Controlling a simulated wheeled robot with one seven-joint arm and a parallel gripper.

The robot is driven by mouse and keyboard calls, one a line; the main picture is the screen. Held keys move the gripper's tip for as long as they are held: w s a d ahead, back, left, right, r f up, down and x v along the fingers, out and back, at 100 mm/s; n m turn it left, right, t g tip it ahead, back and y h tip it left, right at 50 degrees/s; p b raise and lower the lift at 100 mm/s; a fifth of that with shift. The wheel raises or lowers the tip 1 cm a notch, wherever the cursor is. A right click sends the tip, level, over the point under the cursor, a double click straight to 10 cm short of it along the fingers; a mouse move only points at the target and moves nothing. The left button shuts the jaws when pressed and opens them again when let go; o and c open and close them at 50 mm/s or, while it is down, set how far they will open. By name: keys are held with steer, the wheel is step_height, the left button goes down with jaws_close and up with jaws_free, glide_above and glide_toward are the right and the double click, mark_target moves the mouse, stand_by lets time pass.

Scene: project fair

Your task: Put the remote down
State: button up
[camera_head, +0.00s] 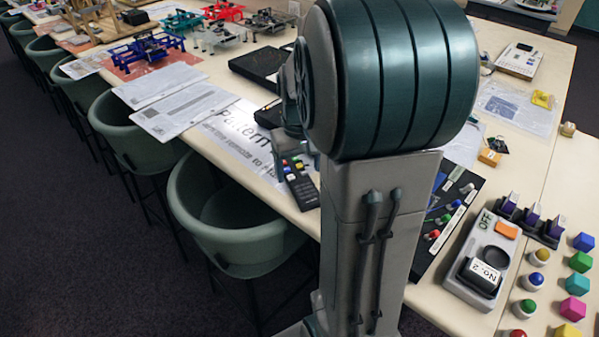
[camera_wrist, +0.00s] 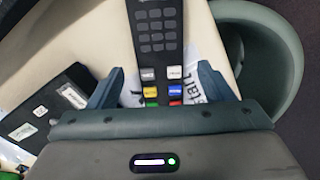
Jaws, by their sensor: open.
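The remote (camera_head: 300,186) is dark with coloured buttons and lies near the table's left edge, by a printed sheet, partly hidden behind my arm. In the wrist view the remote (camera_wrist: 158,45) runs up the middle of the picture, with its coloured buttons nearest me. My gripper (camera_wrist: 160,70) is open, with one finger on each side of the remote and a visible gap to it on both sides. In the head view my arm hides most of the gripper.
Green chairs (camera_head: 232,215) stand along the left edge of the table (camera_head: 545,190). A grey OFF switch unit (camera_head: 487,262) and coloured blocks (camera_head: 577,284) stand at the right. Papers (camera_head: 185,108) lie further back.

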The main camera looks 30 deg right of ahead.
mark_target(299, 179)
step_height(299, 179, up, 8)
steer(key=r, duration=0.1)
steer(key=s+a+f+n+t, duration=0.1)
steer(key=s+a+f, duration=0.3)
steer(key=s+a, duration=0.8)
steer(key=shift+f+t+p, duration=0.3)
steer(key=shift+f+t, duration=0.1)
steer(key=shift+t, duration=0.5)
